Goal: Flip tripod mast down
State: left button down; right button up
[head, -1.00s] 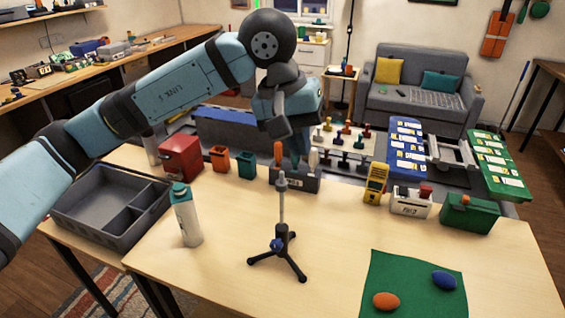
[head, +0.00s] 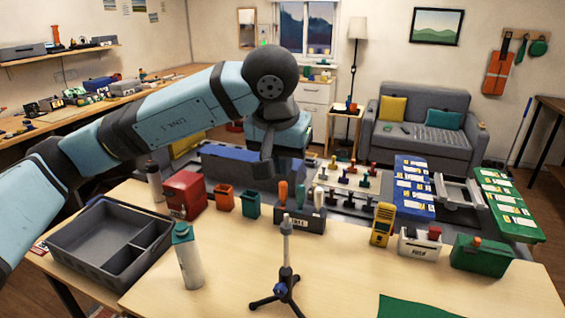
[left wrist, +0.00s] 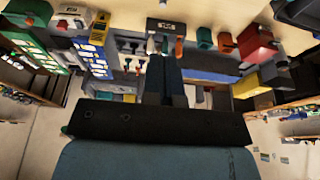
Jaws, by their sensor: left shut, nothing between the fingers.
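The tripod (head: 286,245) stands on the wooden table with its grey mast upright. Its dark legs (head: 275,292) are spread near the bottom of the head view. My left gripper (head: 263,172) is up behind the mast, clear of it, pointing down. In the left wrist view my left gripper (left wrist: 165,72) has its fingers together with nothing between them. The tripod cannot be made out in the left wrist view. My right gripper is not in view.
A screwdriver holder (head: 300,221) stands behind the tripod. A bottle (head: 188,262) and a grey divided bin (head: 82,250) are to the left. A yellow meter (head: 382,224) and a green box (head: 482,256) are to the right.

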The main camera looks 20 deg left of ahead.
pick_arm(q)
jog(key=p, duration=0.1)
send_over(286, 252)
notch_tip(286, 252, down, 9)
jog(key=shift+f, duration=0.85)
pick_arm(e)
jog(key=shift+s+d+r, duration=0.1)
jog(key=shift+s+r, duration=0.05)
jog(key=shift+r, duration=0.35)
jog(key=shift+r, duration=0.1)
pick_arm(q)
notch_tip(286, 252, down, 6)
jog(key=b, duration=0.5)
jog(key=shift+b, duration=0.3)
notch_tip(286, 252, down, 6)
jog(key=b, duration=0.5)
jog(key=shift+r, duration=0.15)
jog(key=shift+f+b, duration=0.4)
jog(key=shift+b, duration=0.1)
jog(key=shift+s, duration=0.1)
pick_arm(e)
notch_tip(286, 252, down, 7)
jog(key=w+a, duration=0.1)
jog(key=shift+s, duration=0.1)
